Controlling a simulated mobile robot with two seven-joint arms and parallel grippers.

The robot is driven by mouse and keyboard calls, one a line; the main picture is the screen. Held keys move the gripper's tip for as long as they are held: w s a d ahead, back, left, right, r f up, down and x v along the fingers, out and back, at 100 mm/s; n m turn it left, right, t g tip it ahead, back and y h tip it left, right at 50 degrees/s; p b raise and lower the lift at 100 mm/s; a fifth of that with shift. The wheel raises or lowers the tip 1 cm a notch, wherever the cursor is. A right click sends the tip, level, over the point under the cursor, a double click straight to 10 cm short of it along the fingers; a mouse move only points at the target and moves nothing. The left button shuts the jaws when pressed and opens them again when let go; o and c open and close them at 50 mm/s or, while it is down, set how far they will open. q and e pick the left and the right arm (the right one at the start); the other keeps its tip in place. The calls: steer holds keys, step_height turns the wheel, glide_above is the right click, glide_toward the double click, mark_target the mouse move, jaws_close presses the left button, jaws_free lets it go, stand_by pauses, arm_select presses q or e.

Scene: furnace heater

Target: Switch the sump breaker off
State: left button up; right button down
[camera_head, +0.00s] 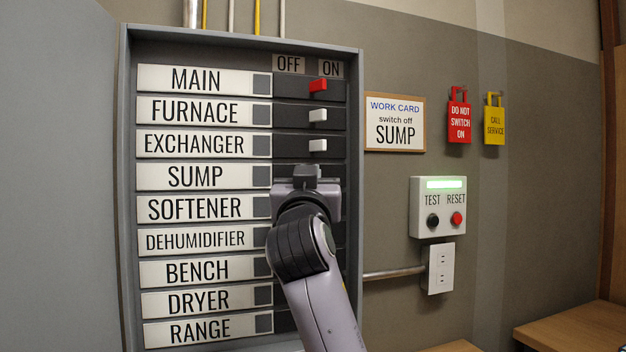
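The breaker panel (129,200) is an open grey box with labelled rows under OFF and ON headings. The SUMP label (204,177) is in the fourth row. Its switch lever is hidden behind my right gripper (305,172), which is in front of that row between the OFF and ON columns. The gripper is seen from behind, so I cannot tell whether its fingers are open or shut, or whether they touch the lever. My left gripper is not in view. A work card (395,122) on the wall reads "switch off SUMP".
The red MAIN lever (318,85) and the white FURNACE (318,115) and EXCHANGER (318,146) levers sit at ON, close above my gripper. My arm covers the lower levers. Right are red (459,120) and yellow (494,124) tags and a test/reset box (437,207) with a green light.

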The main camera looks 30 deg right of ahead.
steer(key=shift+w+a+f+g+h, duration=0.1)
steer(key=shift+g+h, duration=0.2)
steer(key=c, duration=1.2)
jaws_free()
steer(key=b+v, duration=0.2)
steer(key=v, duration=0.5)
steer(key=shift+a, duration=0.1)
